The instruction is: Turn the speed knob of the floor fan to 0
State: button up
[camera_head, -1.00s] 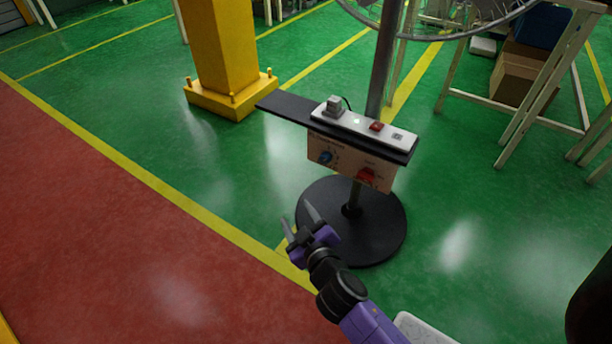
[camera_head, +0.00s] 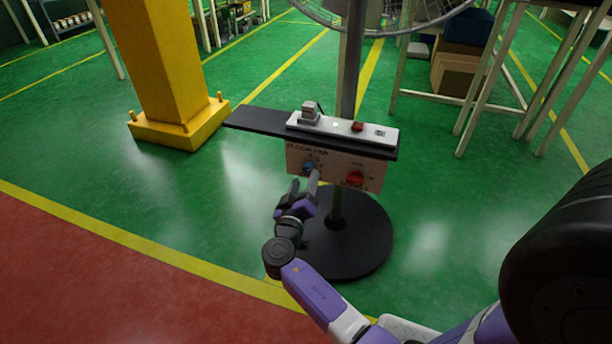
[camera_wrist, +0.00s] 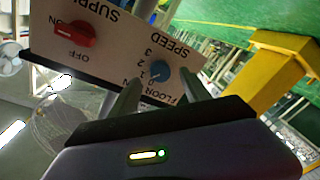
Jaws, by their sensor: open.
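The floor fan's control panel (camera_head: 333,170) hangs under a black shelf on the fan's pole. The blue speed knob (camera_head: 309,166) is on its left part, and in the wrist view the knob (camera_wrist: 161,77) has the numbers 1, 2 and 3 beside it. Its exact setting is too small to tell. The red supply knob (camera_head: 355,179) is to its right, marked ON and OFF; it also shows in the wrist view (camera_wrist: 75,34). My gripper (camera_head: 303,183) is open and empty just below and in front of the blue knob, its fingers pointing up at the panel.
The black shelf (camera_head: 252,121) carries a power strip (camera_head: 340,125) with a plug and a red switch. The fan's round base (camera_head: 350,245) stands below. A yellow column (camera_head: 165,70) is at the left and a table frame stands at the right. Green floor between is clear.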

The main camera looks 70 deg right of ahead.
aim_at(308, 172)
jog(key=shift+w+d+b, duration=0.15)
jog(key=shift+w+d, duration=0.05)
jog(key=shift+d, duration=0.75)
jog(key=shift+w+d+b, duration=0.15)
jog(key=shift+d, duration=0.8)
grip_shut()
